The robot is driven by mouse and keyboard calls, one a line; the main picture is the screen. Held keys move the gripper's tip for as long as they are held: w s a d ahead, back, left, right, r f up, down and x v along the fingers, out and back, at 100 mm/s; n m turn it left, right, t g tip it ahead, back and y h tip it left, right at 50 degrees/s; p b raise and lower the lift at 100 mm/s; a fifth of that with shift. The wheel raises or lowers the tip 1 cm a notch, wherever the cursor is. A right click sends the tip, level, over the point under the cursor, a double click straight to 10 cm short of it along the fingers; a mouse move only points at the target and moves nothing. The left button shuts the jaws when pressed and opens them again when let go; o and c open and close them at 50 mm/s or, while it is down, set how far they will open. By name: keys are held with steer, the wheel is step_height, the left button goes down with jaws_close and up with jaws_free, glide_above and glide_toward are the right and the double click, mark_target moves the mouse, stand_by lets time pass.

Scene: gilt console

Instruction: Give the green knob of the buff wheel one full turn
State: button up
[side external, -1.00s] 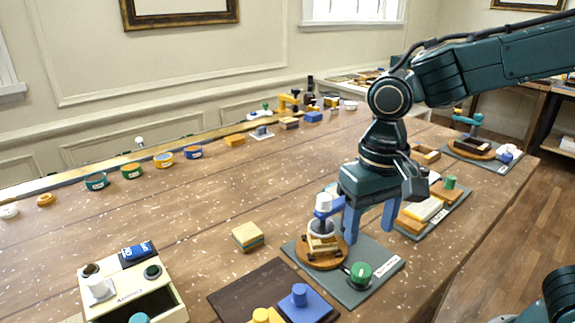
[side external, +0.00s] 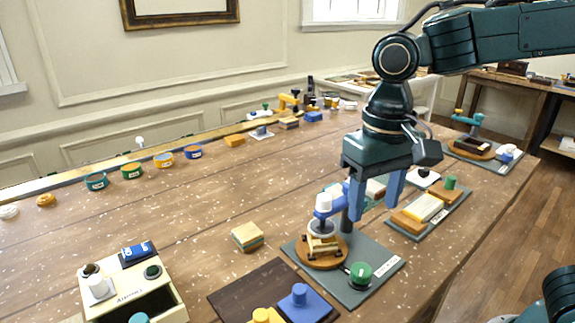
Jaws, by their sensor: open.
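The green knob (side external: 360,272) stands on a grey base plate (side external: 378,268) toward the front right of the table. The buff wheel, a round orange-brown disc (side external: 304,257), lies at the left of the same plate, with a small wooden piece and a white-and-blue tool head over it. My gripper (side external: 376,200) is open and empty, its two blue fingers pointing down, above and behind the knob. The left finger partly covers the dark post behind the wheel. The fingers are apart from the knob.
A board with yellow and cream blocks (side external: 424,207) lies right of my gripper. A cream drawer box (side external: 130,290) stands at the front left. A dark board with a blue knobbed block (side external: 304,300) lies in front of the plate. The table's middle is fairly clear.

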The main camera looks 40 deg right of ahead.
mark_target(362, 270)
steer(key=n, duration=2.3)
steer(key=shift+f, duration=0.15)
step_height(362, 270, down, 14)
steer(key=shift+r, duration=0.25)
steer(key=c, duration=1)
